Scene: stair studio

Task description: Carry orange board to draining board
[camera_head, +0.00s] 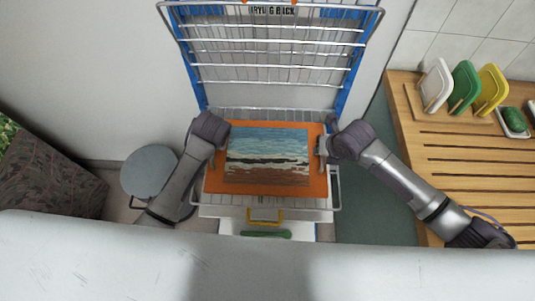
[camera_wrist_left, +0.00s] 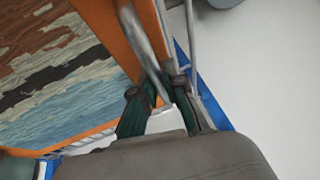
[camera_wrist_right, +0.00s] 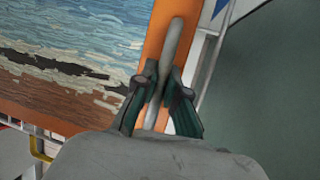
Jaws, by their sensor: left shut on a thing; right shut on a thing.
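The orange board (camera_head: 265,190) carries a seascape painting (camera_head: 268,155) and lies level in front of the drying rack, over its lower shelf; I cannot tell whether it touches the shelf. My left gripper (camera_head: 226,146) is at its left edge, shut on a grey bar handle there, which shows in the left wrist view (camera_wrist_left: 143,40). My right gripper (camera_head: 322,148) is at its right edge, shut on the matching handle, which shows in the right wrist view (camera_wrist_right: 172,45). The draining board (camera_head: 460,165) is the slatted wooden top at the right, apart from the orange board.
The wire drying rack (camera_head: 275,56) with blue posts stands behind. White, green and yellow boards (camera_head: 465,86) stand at the back of the draining board, beside a green item in a white dish (camera_head: 513,121). A round grey stool (camera_head: 150,171) stands left. The draining board's front is clear.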

